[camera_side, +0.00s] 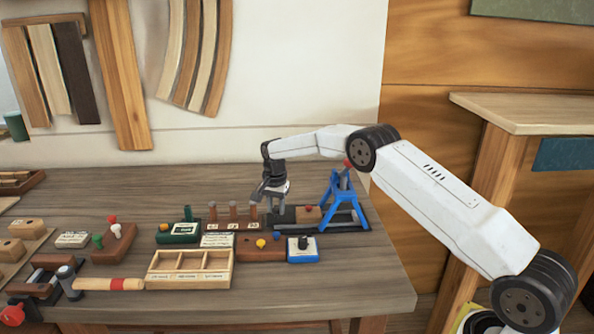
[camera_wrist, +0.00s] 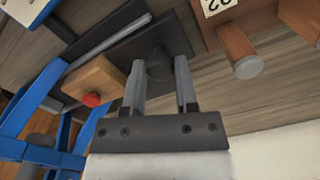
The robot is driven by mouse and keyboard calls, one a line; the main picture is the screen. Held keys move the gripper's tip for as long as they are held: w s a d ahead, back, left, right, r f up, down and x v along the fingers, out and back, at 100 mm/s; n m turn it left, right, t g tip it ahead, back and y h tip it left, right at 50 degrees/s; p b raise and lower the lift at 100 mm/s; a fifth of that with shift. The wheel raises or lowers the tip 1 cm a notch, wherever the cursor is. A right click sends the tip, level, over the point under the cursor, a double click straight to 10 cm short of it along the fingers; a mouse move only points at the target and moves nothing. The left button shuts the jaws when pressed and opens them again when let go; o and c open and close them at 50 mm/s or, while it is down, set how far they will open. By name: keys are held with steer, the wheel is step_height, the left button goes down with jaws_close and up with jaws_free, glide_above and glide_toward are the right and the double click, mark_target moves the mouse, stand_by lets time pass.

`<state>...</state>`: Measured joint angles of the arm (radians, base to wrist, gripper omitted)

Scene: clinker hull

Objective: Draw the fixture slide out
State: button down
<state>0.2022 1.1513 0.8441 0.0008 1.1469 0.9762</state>
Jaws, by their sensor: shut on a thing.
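The fixture has a blue frame (camera_side: 338,207) with a red-topped post and a dark base at the right of the bench. A wooden block (camera_side: 309,214) with a red knob sits on its dark slide rail; the block also shows in the wrist view (camera_wrist: 95,80). My gripper (camera_side: 272,193) is at the left end of the rail, pointing down. In the wrist view my gripper (camera_wrist: 161,68) is shut on a dark grip piece (camera_wrist: 160,68) on the dark plate of the slide. The lower part of this piece is hard to make out.
Wooden pegs (camera_side: 232,214) on a numbered block stand just left of my gripper. The bench's front right is clear.

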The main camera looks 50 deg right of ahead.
steer(key=shift+d+r, duration=0.1)
steer(key=shift+c, duration=1.8)
jaws_free()
steer(key=shift+r, duration=3.85)
